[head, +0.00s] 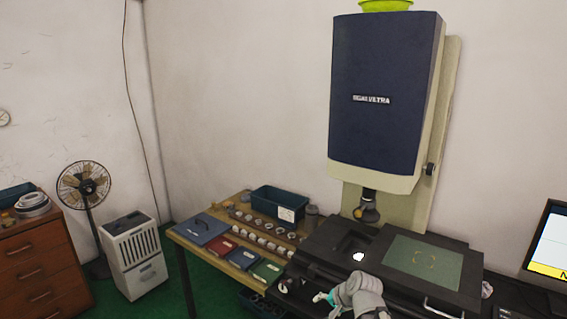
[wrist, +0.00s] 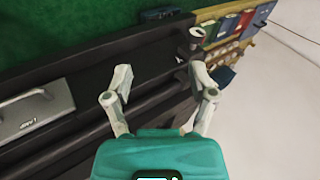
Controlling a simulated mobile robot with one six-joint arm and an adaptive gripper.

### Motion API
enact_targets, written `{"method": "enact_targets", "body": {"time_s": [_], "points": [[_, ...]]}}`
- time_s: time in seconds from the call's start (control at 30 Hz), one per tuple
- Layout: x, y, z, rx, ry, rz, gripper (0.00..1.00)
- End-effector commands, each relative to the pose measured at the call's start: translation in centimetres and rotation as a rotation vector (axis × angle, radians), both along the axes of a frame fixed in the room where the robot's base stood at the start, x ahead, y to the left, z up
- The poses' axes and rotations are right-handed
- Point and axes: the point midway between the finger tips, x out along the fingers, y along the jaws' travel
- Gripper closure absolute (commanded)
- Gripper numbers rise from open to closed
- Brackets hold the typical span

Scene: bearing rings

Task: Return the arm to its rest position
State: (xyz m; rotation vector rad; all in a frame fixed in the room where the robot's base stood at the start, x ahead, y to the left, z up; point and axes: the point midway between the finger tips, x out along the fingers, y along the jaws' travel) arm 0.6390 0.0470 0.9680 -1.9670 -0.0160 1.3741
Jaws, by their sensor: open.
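My gripper (wrist: 160,82) is open in the wrist view, its two pale fingers spread wide with nothing between them. Below the fingers I see the dark front of the measuring machine and its rails. In the head view my gripper (head: 322,298) shows small and teal at the front of the machine, left of my grey-white wrist. Its fingertips are too small to make out there.
The tall blue measuring machine (head: 385,95) stands behind a dark stage with a green plate (head: 424,262). The wooden table (head: 222,257) to the left holds rings, coloured trays and a dark bin (head: 279,203). A monitor (head: 550,245) stands at right.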

Motion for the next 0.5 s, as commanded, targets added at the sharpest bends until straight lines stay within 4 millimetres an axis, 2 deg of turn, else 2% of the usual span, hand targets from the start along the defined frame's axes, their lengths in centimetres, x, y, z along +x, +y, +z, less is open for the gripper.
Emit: {"method": "enact_targets", "body": {"time_s": [0.1, 0.3, 0.5], "points": [[-3.3, -0.9, -1.8, -0.182, 0.084, 0.167, 0.27], [-7.7, -3.1, -3.3, -0.418, 0.235, 0.397, 0.27], [-9.8, -4.5, -3.5, -0.524, 0.324, 0.505, 0.27]]}}
